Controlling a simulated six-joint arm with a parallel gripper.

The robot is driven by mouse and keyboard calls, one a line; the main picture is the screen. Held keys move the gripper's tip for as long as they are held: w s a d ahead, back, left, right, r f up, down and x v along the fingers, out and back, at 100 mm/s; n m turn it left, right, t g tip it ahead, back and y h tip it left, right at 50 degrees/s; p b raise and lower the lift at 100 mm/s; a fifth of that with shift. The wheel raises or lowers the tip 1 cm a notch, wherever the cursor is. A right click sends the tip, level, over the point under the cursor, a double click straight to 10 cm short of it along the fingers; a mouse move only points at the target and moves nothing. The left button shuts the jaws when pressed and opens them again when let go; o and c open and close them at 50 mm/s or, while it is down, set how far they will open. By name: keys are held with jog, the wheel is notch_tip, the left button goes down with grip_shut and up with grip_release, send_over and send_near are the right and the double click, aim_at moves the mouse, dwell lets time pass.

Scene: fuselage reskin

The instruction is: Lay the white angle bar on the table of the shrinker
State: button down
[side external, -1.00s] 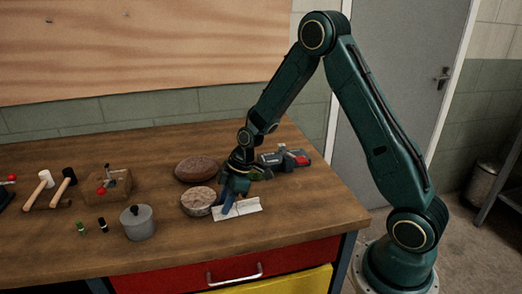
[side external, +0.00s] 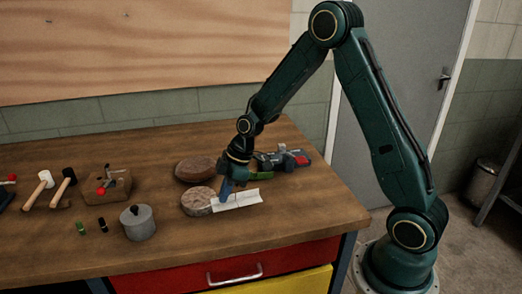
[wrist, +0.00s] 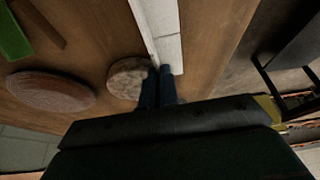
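The white angle bar (side external: 238,200) is near the right front of the bench, beside a round wooden block. In the wrist view the bar (wrist: 168,45) runs away from my fingertips, with its upright flange leading in between them. My gripper (side external: 227,190) points down at the bar's left part, and its blue fingers (wrist: 158,88) look closed on that flange. Whether the bar is clear of the bench is hard to tell. A small lever device with a red knob (side external: 101,190) on a wooden base, left on the bench, looks like the shrinker.
The round wooden block (side external: 197,201) is close left of my fingers, with a brown leather pad (side external: 195,169) behind. A grey and red tool (side external: 290,158) lies behind right. A lidded grey pot (side external: 138,223) and mallets (side external: 64,187) are left. The bench front is clear.

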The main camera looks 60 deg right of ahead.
notch_tip(320, 180, up, 17)
dwell(0.4)
jog(key=shift+f, duration=0.15)
dwell(0.4)
jog(key=d+f, duration=0.3)
jog(key=d, duration=0.7)
jog(key=d+f, duration=0.3)
jog(key=d, duration=0.7)
jog(key=d+f+m, duration=0.1)
jog(key=d+f, duration=0.3)
jog(key=d, duration=0.6)
jog(key=shift+w, duration=0.25)
jog(key=shift+f, duration=0.1)
jog(key=shift+f, duration=2.7)
jog(key=shift+f, duration=0.7)
